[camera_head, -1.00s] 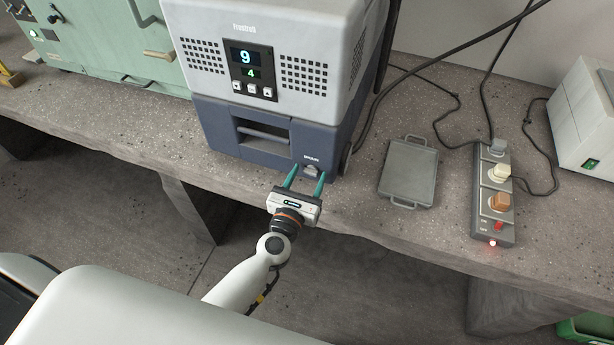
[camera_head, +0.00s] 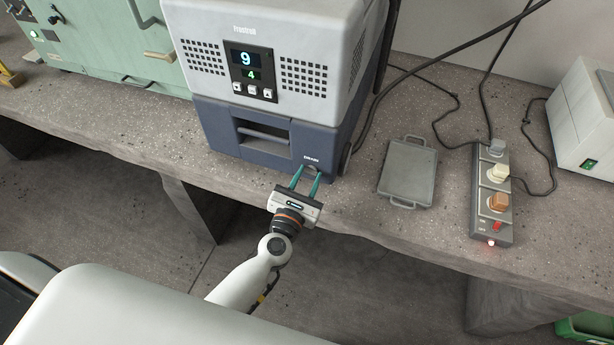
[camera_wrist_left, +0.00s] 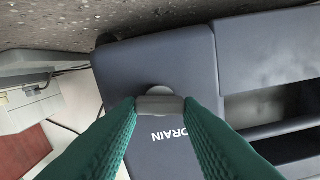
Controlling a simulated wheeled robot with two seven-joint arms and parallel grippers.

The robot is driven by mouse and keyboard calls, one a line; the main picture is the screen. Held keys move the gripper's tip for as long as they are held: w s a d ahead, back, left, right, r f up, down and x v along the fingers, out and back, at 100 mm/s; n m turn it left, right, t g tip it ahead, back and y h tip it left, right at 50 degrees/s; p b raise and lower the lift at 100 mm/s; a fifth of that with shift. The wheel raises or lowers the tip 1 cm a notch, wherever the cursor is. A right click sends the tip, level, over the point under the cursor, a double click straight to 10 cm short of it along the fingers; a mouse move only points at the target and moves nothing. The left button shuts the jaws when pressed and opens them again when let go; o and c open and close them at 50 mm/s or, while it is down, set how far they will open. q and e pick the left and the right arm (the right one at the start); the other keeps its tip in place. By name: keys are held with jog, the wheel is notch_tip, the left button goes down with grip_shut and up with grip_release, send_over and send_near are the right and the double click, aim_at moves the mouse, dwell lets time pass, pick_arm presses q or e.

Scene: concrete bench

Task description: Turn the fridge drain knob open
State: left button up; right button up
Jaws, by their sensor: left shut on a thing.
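The fridge (camera_head: 265,80) is a grey and dark blue box on the bench, with a display reading 9 and 4. Its drain knob (camera_wrist_left: 159,103) is a small grey bar on a round base beside the word DRAIN, low on the front's right side. My left gripper (camera_wrist_left: 160,104) is shut on the knob, with one green finger on each side of it. In the head view, the left gripper (camera_head: 306,175) reaches the knob from the front, and its fingers mostly hide it. My right gripper is not in view.
A grey tray with handles (camera_head: 408,173) lies right of the fridge. A power strip (camera_head: 492,205) with plugs and a lit red light lies farther right, with black cables behind. A green cabinet (camera_head: 105,45) stands at left. The bench's front edge runs below the fridge.

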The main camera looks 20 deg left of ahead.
pick_arm(q)
jog(key=m+p, duration=0.1)
jog(key=m, duration=0.3)
jog(key=shift+d+m, duration=0.1)
jog(key=shift+m, duration=0.2)
jog(key=m+p, duration=0.1)
jog(key=m, duration=0.2)
jog(key=shift+m+p, duration=0.3)
jog(key=shift+m, duration=0.1)
jog(key=m+p, duration=0.1)
jog(key=m, duration=0.4)
jog(key=shift+d+f+p, duration=0.1)
jog(key=shift+p, duration=0.25)
jog(key=shift+f+m+p, duration=0.15)
jog(key=shift+m+p, duration=0.2)
jog(key=shift+m, duration=0.75)
jog(key=o, duration=1)
jog(key=shift+s, duration=0.1)
jog(key=s+b, duration=0.1)
jog(key=s, duration=1.1)
jog(key=shift+a, duration=0.2)
